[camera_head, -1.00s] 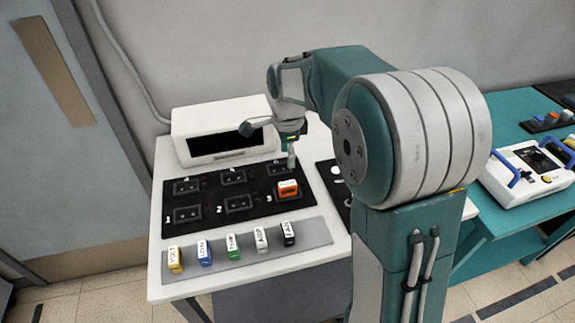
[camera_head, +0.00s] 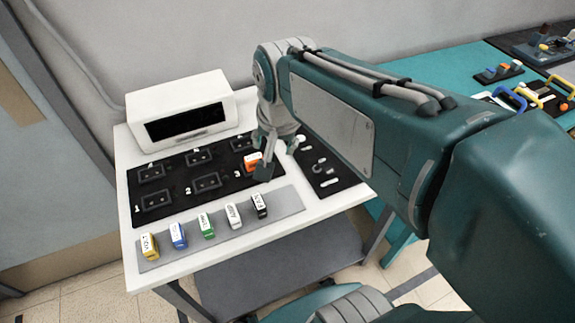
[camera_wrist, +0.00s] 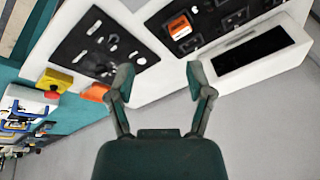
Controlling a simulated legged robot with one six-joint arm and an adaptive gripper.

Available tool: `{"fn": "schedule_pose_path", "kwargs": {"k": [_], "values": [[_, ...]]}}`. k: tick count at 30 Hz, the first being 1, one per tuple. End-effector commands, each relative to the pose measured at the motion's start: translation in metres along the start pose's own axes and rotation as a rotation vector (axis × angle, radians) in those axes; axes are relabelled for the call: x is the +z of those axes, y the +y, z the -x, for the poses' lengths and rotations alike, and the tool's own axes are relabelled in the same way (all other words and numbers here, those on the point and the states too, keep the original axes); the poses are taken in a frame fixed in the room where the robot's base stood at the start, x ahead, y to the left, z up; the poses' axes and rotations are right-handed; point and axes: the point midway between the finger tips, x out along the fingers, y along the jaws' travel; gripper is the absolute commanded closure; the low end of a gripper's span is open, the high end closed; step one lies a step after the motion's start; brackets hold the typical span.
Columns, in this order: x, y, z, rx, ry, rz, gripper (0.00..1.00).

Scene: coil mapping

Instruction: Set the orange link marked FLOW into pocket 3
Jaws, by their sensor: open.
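The orange link (camera_head: 253,160) sits at the front right pocket of the black pocket board (camera_head: 165,190), the position of pocket 3. It also shows at the pocket in the wrist view (camera_wrist: 180,27). Its lettering is too small to read, and I cannot tell whether it is fully seated. My gripper (camera_head: 278,160) is open and empty, just right of the link in the head view, partly in front of the board's right end. In the wrist view my gripper (camera_wrist: 163,78) has its fingers spread, apart from the link.
A grey strip (camera_head: 220,232) holds several coloured links along the front. A white box with a dark screen (camera_head: 185,110) stands behind the board. A black slotted panel (camera_head: 325,165) lies to the right. A yellow block with a red button (camera_wrist: 55,83) shows in the wrist view.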

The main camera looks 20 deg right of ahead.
Motion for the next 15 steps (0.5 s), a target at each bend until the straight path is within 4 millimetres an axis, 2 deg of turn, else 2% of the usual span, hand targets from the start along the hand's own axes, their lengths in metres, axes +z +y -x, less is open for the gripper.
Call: {"fn": "schedule_pose_path", "kwargs": {"k": [7, 15], "values": [[0.036, 0.024, 0.015, -0.04, 0.087, 0.286, 0.33], [0.066, 0.043, 0.018, -0.052, 0.165, 0.535, 0.33]]}}
